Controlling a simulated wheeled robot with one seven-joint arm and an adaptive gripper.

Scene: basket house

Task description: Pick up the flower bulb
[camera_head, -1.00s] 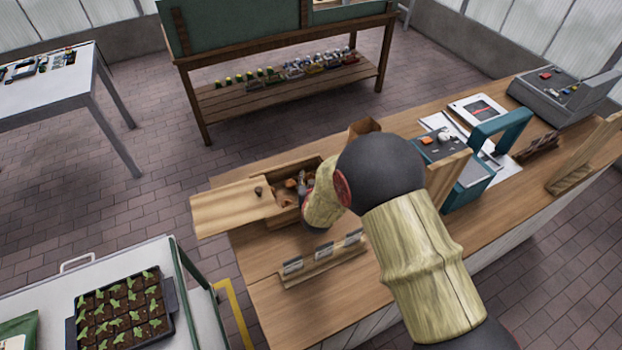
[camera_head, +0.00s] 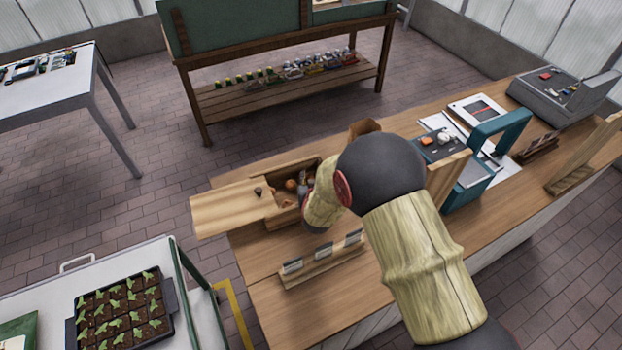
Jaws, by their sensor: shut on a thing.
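Several brownish-orange flower bulbs (camera_head: 291,184) lie in an open wooden box (camera_head: 285,218) on the wooden counter. My gripper (camera_head: 304,190) reaches down at the right part of the box, with my arm coming in from the right. The gripper is small in view and partly hidden by my wrist. It appears shut on a flower bulb, but the held bulb is hard to make out among the others.
A wooden lid (camera_head: 230,208) with a small dark knob sticks out left of the box. A label rack (camera_head: 322,262) stands in front. A teal carrier (camera_head: 470,185) and a cash register (camera_head: 562,97) are at the right. A seedling tray (camera_head: 125,310) sits at lower left.

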